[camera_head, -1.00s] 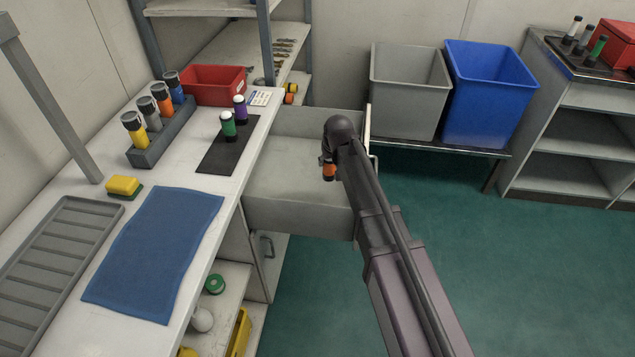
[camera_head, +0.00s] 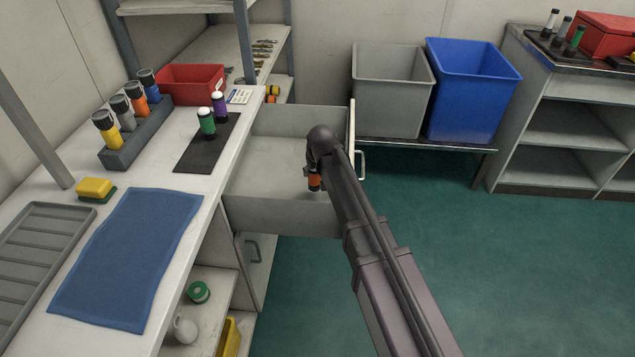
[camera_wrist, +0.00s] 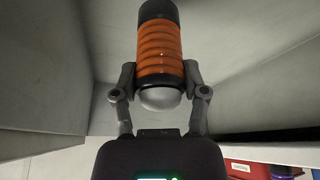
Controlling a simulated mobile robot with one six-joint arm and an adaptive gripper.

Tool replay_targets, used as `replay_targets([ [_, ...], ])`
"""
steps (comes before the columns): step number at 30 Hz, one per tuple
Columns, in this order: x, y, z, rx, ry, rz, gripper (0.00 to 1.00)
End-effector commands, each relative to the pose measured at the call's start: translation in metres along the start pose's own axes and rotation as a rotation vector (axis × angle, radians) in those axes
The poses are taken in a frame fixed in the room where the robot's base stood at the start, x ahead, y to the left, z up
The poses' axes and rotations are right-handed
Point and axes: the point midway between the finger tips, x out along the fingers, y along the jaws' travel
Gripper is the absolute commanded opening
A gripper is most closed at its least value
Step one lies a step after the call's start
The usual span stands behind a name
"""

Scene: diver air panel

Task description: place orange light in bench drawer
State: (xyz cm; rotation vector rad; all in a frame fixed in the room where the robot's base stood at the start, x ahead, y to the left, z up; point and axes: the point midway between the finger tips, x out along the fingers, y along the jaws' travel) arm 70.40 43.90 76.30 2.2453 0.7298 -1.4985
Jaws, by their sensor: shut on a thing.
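The orange light (camera_wrist: 160,47) is a ribbed orange cylinder with black bands and a pale rounded end. My gripper (camera_wrist: 160,85) is shut on it near that rounded end, one finger on each side. In the head view the orange light (camera_head: 314,183) hangs below my wrist, over the open bench drawer (camera_head: 268,171). The drawer is grey, pulled out from the bench, and its visible floor is bare. My arm hides the drawer's right part. I cannot tell whether the light touches the drawer floor.
A second orange light (camera_head: 148,86) stands in a rack (camera_head: 137,138) with yellow, grey and blue ones. Green (camera_head: 206,122) and purple (camera_head: 219,105) lights stand on a dark mat (camera_head: 196,157). Grey (camera_head: 390,90) and blue (camera_head: 470,90) bins stand behind the drawer.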

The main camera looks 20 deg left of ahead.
Motion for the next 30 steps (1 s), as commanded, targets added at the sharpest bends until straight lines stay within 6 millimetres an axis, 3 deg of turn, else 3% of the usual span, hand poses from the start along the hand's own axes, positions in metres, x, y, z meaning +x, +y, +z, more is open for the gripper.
replay_targets([
  [8, 0.002, 0.0, 0.001, 0.0, 0.0, 0.0, 0.0],
  [22, 0.033, -0.001, 0.013, -0.001, 0.0, 0.0, 0.0],
  [30, 0.035, -0.001, 0.014, -0.001, 0.0, 0.0, 0.0],
])
